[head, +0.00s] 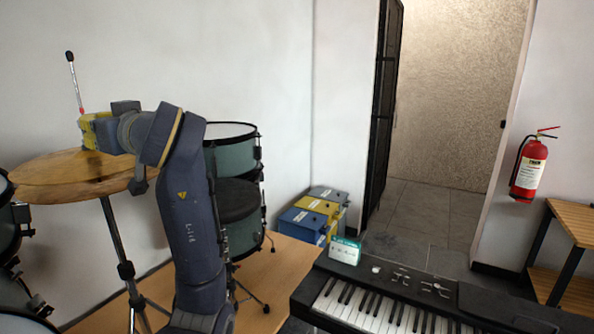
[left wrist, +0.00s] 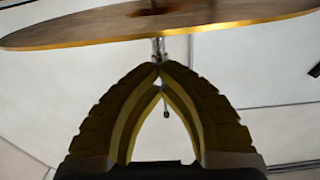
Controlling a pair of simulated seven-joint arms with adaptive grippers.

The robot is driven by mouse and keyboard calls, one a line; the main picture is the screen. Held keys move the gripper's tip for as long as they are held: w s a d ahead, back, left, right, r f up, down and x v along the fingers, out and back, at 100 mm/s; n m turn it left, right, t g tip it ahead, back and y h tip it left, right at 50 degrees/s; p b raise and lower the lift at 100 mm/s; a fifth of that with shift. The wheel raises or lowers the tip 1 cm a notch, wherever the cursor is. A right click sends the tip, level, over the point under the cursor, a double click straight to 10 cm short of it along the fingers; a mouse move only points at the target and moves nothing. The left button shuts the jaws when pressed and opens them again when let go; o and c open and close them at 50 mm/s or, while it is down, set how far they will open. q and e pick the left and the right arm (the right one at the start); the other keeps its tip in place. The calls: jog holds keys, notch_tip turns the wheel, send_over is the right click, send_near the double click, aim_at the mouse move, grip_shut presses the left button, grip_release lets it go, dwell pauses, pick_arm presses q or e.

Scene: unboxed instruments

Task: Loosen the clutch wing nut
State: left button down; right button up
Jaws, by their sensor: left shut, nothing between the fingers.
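The hi-hat cymbals (head: 70,175) sit on a stand at the left of the head view, with a thin rod (head: 75,82) rising above them to a dark tip. My left gripper (head: 84,130) is at the rod just above the cymbals. In the left wrist view the fingers (left wrist: 158,66) are shut, tips together, with nothing held. The cymbal (left wrist: 225,22) lies above them in that picture, and metal clutch hardware (left wrist: 158,48) shows at the fingertips. The dark rod tip (left wrist: 166,113) shows between the fingers. I cannot make out the wing nut separately. My right gripper is not in view.
Grey-green drums (head: 232,150) stand just right of my left arm. Blue and yellow boxes (head: 315,210) are by the wall. A keyboard (head: 390,300) with a small box (head: 345,251) on it fills the front right. Open air surrounds the rod top.

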pick_arm(q)
jog(key=n, duration=0.3)
jog(key=shift+n, duration=0.9)
jog(key=n, duration=0.4)
jog(key=shift+n, duration=0.4)
jog(key=c, duration=0.8)
grip_release()
jog(key=shift+c, duration=0.2)
